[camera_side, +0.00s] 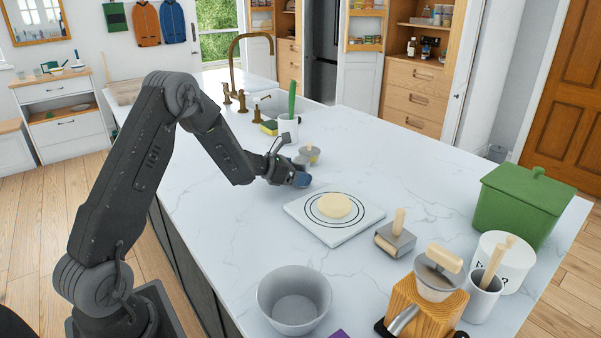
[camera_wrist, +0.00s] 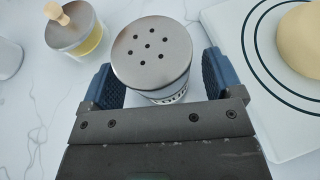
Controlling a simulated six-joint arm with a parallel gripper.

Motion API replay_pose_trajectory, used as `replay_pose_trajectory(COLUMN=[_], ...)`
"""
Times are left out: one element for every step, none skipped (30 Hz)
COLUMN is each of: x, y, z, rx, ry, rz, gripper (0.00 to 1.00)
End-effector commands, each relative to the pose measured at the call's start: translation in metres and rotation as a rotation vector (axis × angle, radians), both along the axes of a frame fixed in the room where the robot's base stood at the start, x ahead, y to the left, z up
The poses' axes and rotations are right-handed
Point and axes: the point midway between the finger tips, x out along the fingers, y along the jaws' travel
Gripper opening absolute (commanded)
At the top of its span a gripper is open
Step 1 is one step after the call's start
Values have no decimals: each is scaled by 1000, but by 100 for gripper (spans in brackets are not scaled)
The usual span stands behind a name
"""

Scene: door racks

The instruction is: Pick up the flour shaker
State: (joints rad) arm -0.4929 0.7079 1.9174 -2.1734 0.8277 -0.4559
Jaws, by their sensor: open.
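The flour shaker (camera_wrist: 152,55) is a round container with a silver lid pierced by several holes. In the wrist view it stands upright between the two blue fingers of my open gripper (camera_wrist: 160,82). A small gap shows on each side, so the fingers flank it without visibly gripping it. In the side view my gripper (camera_side: 303,178) is low over the counter, left of the dough board. There it hides most of the shaker.
A jar with a wooden knob (camera_wrist: 75,27) stands close by at upper left in the wrist view. The white board (camera_side: 345,228) with dough (camera_side: 334,206) lies on the other side. A press block (camera_side: 395,240), bowl (camera_side: 294,300) and green bin (camera_side: 519,205) stand farther right and front.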

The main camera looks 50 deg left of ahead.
Motion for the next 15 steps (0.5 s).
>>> replay_pose_trajectory(x=[3,4,5,5,5,5,5,5,5,5,5,5,5,5,5], y=[-1,-1,-1,-1,-1,-1,-1,-1,-1,-1,-1,-1,-1,-1,-1], z=[-2,-2,-3,-3,-3,-2,-2,-2,-2,-2,-2,-2,-2,-2,-2], rx=[0,0,0,0,0,1,1,0,0,0,0,0,0,0,0], ry=[0,1,1,1,1,1,1,1,1,1,1,1,1,1,1], rz=[-1,0,0,0,0,1,1,0,0,0,0,0,0,0,0], gripper=[86,86,86,86,86,86,86,86,85,82,79,75,72,69,66])
